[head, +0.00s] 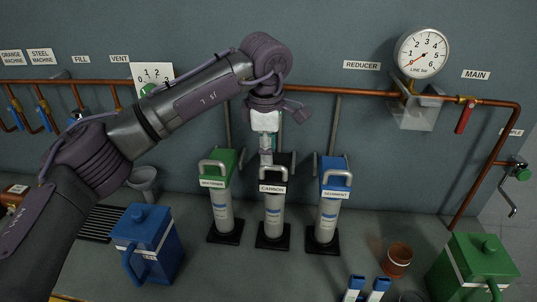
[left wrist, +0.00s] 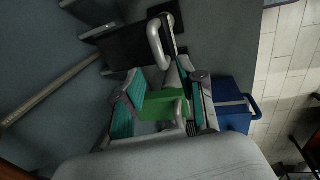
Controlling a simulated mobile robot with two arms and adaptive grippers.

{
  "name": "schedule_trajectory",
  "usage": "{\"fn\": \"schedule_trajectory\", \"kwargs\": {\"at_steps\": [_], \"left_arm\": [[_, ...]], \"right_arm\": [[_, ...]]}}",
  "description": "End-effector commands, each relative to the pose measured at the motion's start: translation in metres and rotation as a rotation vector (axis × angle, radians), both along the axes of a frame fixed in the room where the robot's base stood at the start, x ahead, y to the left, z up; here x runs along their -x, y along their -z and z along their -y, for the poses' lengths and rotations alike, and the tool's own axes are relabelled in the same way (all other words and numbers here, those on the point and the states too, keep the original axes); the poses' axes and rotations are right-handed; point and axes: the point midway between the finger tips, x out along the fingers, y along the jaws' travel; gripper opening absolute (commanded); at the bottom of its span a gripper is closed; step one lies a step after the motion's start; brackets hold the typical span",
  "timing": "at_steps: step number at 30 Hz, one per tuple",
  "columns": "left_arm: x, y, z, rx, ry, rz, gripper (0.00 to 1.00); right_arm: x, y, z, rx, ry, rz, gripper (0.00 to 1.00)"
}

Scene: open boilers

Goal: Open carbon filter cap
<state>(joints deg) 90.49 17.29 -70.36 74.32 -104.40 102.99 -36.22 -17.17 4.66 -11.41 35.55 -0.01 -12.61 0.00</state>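The carbon filter (head: 273,204) is the middle of three upright housings against the wall, with a black cap, a metal handle and a "CARBON" label (head: 272,188). Its cap looks shut. My left gripper (head: 266,158) points down just above and behind the cap's handle; contact cannot be told. In the left wrist view the teal-padded fingers of my left gripper (left wrist: 156,105) stand apart, with the green cap (left wrist: 163,104) showing between and beyond them. A black cap (left wrist: 130,47) with a curved handle (left wrist: 156,42) is above them there. My right gripper is not in view.
The green softener filter (head: 221,210) stands close on the left and the blue sediment filter (head: 328,213) on the right. A blue jug (head: 150,240) and a green jug (head: 478,262) stand nearer. A copper pipe (head: 350,94) runs along the wall behind.

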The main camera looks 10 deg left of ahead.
Motion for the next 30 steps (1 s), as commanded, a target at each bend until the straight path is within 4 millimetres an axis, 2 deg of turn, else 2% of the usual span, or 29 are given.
{"fn": "schedule_trajectory", "kwargs": {"at_steps": [4,9,19,26,30], "left_arm": [[-0.004,0.022,0.0,0.0,0.0,-0.003,0.4],[-0.007,0.036,0.0,0.001,0.0,0.0,0.4],[-0.007,0.04,0.0,0.001,0.0,0.001,0.4],[-0.007,0.04,0.0,0.001,0.0,0.001,0.02],[-0.007,0.04,0.0,0.001,0.0,0.001,0.0]], "right_arm": [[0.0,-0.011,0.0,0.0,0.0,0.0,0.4],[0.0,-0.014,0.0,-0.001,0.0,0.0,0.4],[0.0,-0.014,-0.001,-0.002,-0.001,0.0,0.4],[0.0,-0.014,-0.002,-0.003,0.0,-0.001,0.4],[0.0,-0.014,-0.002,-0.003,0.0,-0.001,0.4]]}}
